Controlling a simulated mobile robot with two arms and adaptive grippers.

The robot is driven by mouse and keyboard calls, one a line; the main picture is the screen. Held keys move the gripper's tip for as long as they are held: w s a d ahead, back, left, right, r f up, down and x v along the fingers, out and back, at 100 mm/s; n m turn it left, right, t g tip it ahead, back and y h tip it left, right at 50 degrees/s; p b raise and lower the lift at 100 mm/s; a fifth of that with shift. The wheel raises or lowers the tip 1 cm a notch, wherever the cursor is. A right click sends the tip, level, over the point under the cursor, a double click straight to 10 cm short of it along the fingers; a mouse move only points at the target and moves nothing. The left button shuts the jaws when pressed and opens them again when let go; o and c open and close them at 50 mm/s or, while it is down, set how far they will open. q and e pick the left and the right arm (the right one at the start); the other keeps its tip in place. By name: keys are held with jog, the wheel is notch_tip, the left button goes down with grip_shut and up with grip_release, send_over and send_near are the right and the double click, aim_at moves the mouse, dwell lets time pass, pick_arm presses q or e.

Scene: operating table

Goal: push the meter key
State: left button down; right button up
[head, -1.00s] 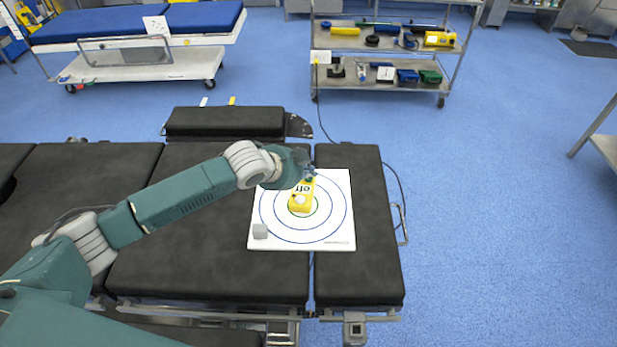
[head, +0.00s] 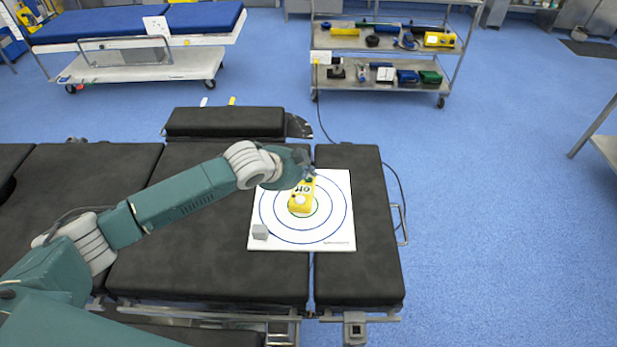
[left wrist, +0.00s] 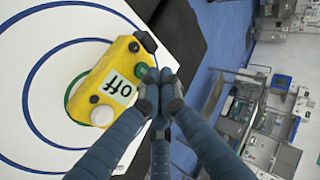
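The yellow meter (head: 300,203) lies on a white target board (head: 335,225) with blue rings. In the left wrist view the meter (left wrist: 90,72) shows a white label reading "off", a round white key (left wrist: 103,116) at one end and a dark part at the other. My left gripper (head: 309,172) is over the meter's far end. In the left wrist view its fingertips (left wrist: 160,82) are together beside the meter's edge, with nothing visible between them. Whether they touch the meter is unclear. My right gripper is not in view.
The board lies on a black padded operating table (head: 220,255). A tool cart (head: 385,60) and a blue-topped bed (head: 130,25) stand behind, apart from the table.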

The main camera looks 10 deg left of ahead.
aim_at(309, 181)
pick_arm(q)
jog(key=shift+f, duration=0.15)
jog(key=shift+f, duration=0.25)
jog(key=shift+f, duration=0.1)
dwell(0.3)
jog(key=shift+r+p, duration=0.55)
jog(key=shift+p, duration=0.25)
notch_tip(309, 181, up, 6)
jog(key=p, duration=0.6)
